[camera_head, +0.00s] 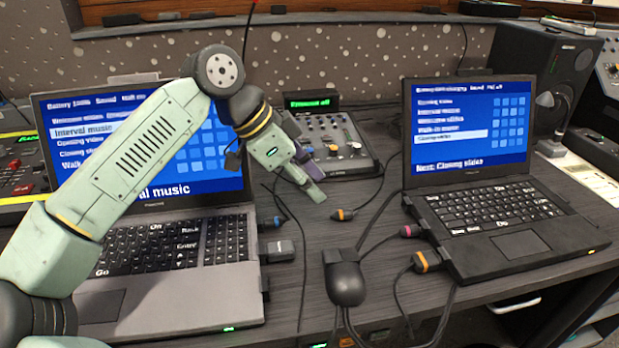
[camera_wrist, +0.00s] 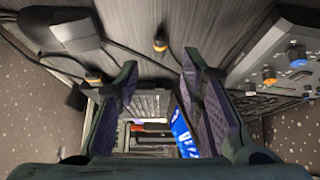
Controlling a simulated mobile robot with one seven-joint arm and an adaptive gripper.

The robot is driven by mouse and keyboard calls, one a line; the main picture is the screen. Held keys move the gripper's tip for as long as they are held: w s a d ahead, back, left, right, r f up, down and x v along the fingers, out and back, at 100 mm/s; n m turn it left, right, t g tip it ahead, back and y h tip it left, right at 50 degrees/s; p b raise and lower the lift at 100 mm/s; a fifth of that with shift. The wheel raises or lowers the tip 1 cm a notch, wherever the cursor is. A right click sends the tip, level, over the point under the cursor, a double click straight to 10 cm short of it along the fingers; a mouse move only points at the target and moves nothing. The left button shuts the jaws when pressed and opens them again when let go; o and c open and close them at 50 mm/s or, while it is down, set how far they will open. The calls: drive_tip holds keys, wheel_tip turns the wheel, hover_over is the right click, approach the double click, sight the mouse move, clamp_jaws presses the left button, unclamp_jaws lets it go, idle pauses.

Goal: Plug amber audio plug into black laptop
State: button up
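The amber audio plug (camera_head: 342,214) is a small black plug with an amber band, lying on the desk between the two laptops. In the wrist view it (camera_wrist: 160,44) shows beyond the gap between my fingertips, not held. The black laptop (camera_head: 520,243) stands open at right, its screen lit blue; in the wrist view it (camera_wrist: 150,106) lies low between the fingers. My gripper (camera_head: 315,188) is open and empty, above the desk just left of and behind the plug. Its fingertips also show in the wrist view (camera_wrist: 159,70). The laptop's left-side sockets are too small to make out.
A pink-banded plug (camera_head: 411,231) and a larger orange-banded connector (camera_head: 427,261) are at the black laptop's left edge. A black rounded device (camera_head: 345,279) with cables sits in front. A mixer (camera_head: 335,143) stands behind. A grey laptop (camera_head: 165,295) is at left.

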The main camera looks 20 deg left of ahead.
sight(338, 211)
drive_tip(key=b+x, duration=0.4)
drive_tip(key=x, duration=0.3)
drive_tip(key=shift+w+d+f+b, duration=0.15)
drive_tip(key=shift+d+f+b, duration=0.1)
drive_tip(key=shift+f+b, duration=0.05)
clamp_jaws()
drive_tip(key=shift+r+p, duration=1.85)
drive_tip(key=shift+r, duration=0.7)
drive_tip(key=shift+w, duration=0.1)
